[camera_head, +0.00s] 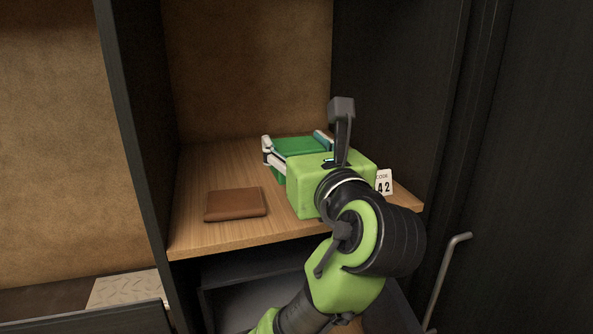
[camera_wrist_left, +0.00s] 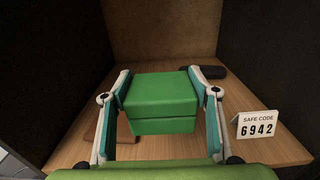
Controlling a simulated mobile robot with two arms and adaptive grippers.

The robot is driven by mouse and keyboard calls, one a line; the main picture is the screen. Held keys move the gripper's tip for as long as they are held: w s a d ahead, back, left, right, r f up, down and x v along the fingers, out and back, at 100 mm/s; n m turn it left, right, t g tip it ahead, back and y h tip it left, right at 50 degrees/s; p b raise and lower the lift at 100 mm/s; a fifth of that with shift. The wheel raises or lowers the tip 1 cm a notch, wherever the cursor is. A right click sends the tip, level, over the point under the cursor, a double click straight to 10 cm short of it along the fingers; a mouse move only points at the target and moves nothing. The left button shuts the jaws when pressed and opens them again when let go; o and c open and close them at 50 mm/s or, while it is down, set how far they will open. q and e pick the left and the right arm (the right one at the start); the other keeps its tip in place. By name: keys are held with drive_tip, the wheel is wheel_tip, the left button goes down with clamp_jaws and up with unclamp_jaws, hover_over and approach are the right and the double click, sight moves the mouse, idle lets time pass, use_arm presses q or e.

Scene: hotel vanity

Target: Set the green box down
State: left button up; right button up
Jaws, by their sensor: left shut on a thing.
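The green box (camera_head: 301,147) is between the fingers of my left gripper (camera_head: 292,139), over the back part of the wooden shelf (camera_head: 205,165). In the left wrist view the box (camera_wrist_left: 163,97) shows its top and near face, with one finger of the gripper (camera_wrist_left: 160,80) along each side. The gripper is shut on it. I cannot tell whether the underside of the box touches the shelf. My gripper's green body hides part of the box in the head view. My right gripper is not in view.
A brown wallet (camera_head: 235,204) lies on the shelf at front left. A white safe code card (camera_head: 384,182) stands at the right. A dark object (camera_wrist_left: 212,71) lies behind the right finger. Dark walls enclose both sides. An open drawer-like space (camera_head: 240,300) is below.

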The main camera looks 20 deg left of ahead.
use_arm(q)
drive_tip(key=w+f, duration=0.3)
drive_tip(key=f, duration=0.1)
drive_tip(key=shift+a+p, duration=0.35)
drive_tip(key=f, duration=0.1)
drive_tip(key=f+p, duration=0.1)
drive_tip(key=f, duration=0.1)
drive_tip(key=shift+w+a, duration=0.1)
drive_tip(key=shift+w, duration=0.3)
drive_tip(key=shift+f+p, duration=0.3)
drive_tip(key=shift+f, duration=0.15)
drive_tip(key=shift+f, duration=0.1)
drive_tip(key=o, duration=1.2)
drive_tip(key=shift+f, duration=0.1)
